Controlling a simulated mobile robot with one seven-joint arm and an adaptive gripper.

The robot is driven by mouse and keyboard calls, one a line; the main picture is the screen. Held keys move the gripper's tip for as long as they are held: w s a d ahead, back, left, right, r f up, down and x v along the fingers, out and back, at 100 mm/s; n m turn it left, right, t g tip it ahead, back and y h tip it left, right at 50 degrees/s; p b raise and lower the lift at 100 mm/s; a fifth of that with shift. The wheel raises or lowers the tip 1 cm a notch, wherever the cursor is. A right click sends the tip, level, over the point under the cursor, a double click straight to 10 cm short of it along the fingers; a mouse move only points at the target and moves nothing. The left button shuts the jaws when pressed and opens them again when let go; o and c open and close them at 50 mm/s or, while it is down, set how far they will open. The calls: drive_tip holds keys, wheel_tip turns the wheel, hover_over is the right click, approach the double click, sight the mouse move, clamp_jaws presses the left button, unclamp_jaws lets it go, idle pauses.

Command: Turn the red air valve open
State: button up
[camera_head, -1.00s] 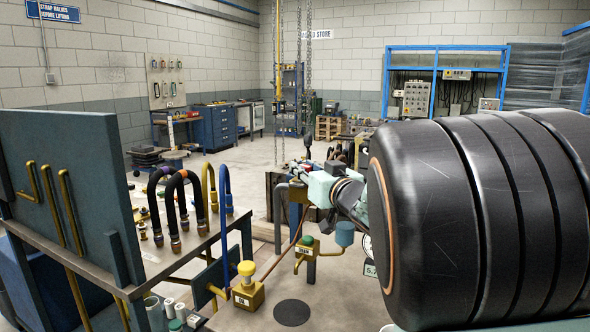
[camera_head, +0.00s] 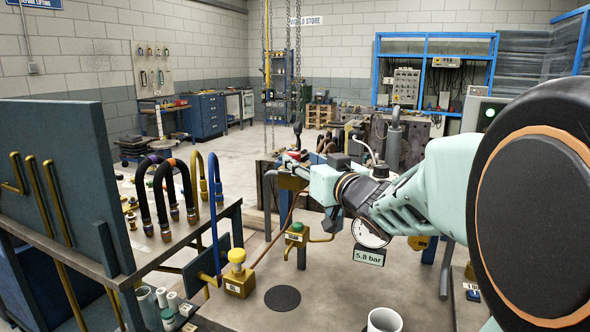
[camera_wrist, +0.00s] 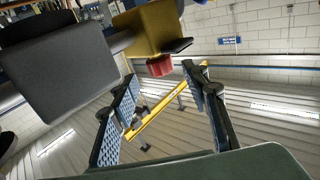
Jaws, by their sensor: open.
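The red air valve shows in the wrist view as a short red knob (camera_wrist: 160,66) under a yellow block (camera_wrist: 147,28). My gripper (camera_wrist: 158,82) is open, its two ridged finger pads on either side of the line to the red knob. The knob appears just beyond the fingertips, and nothing is between the pads. In the head view my gripper (camera_head: 302,168) reaches left over the bench, and a bit of red (camera_head: 297,156) shows by its tips. The hand hides most of the valve there; I cannot tell whether they touch.
A round gauge (camera_head: 371,232) hangs below my wrist, with a 5.8 bar display (camera_head: 369,257). A green-capped valve (camera_head: 297,228) and a yellow-capped valve (camera_head: 237,257) stand nearer. Black hoses (camera_head: 172,187) arch at left. A white mug (camera_head: 384,320) stands at the front.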

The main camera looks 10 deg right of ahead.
drive_tip(key=v, duration=0.6)
drive_tip(key=shift+s, duration=0.35)
drive_tip(key=shift+d, duration=0.1)
